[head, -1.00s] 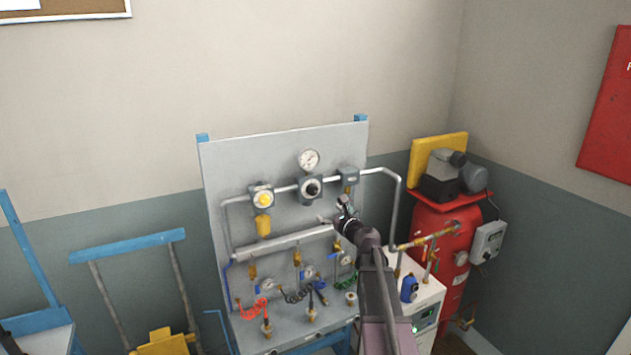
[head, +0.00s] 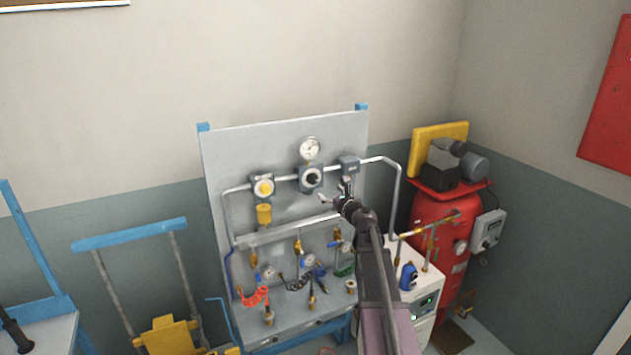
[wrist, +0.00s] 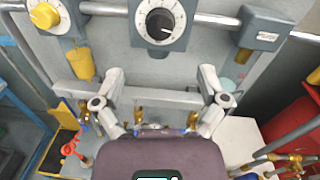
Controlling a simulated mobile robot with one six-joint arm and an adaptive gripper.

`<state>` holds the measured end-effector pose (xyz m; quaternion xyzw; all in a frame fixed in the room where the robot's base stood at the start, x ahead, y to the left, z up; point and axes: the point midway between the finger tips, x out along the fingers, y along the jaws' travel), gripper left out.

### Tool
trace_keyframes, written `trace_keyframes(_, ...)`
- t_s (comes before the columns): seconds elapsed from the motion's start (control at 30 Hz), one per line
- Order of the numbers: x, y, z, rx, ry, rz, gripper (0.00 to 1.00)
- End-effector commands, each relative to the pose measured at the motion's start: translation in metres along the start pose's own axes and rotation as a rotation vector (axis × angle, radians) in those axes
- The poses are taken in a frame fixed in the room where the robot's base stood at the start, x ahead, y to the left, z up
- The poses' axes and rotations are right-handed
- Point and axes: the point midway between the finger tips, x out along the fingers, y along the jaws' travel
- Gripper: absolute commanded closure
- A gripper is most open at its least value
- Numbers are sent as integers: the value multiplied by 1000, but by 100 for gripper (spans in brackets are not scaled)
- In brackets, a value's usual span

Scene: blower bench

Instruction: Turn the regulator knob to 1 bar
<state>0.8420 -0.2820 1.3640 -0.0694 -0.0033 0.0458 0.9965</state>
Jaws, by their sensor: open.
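The regulator knob (head: 312,178) is a round black knob with a white pointer mark on a grey block, fixed to the pipe on the upright panel. In the wrist view the knob (wrist: 160,22) sits at the top centre inside a pale dial ring. The pressure gauge (head: 310,149) is right above it; its reading is too small to tell. My gripper (head: 335,192) is open and empty, a little below and right of the knob. In the wrist view its two fingers (wrist: 160,82) spread wide below the knob, apart from it.
A block with a yellow knob (head: 264,187) and yellow bowl is left of the regulator, a grey box (head: 349,167) right. The manifold pipe (head: 290,230) with valves and hoses runs below. A red tank (head: 440,235) and white cabinet (head: 425,285) stand at right.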

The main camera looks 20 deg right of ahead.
Motion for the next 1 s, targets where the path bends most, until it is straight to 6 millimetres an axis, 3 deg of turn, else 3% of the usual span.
trace_keyframes(0.6,92,-2,0,0,0,0,8)
trace_keyframes(1.0,108,-1,0,0,0,-1,8)
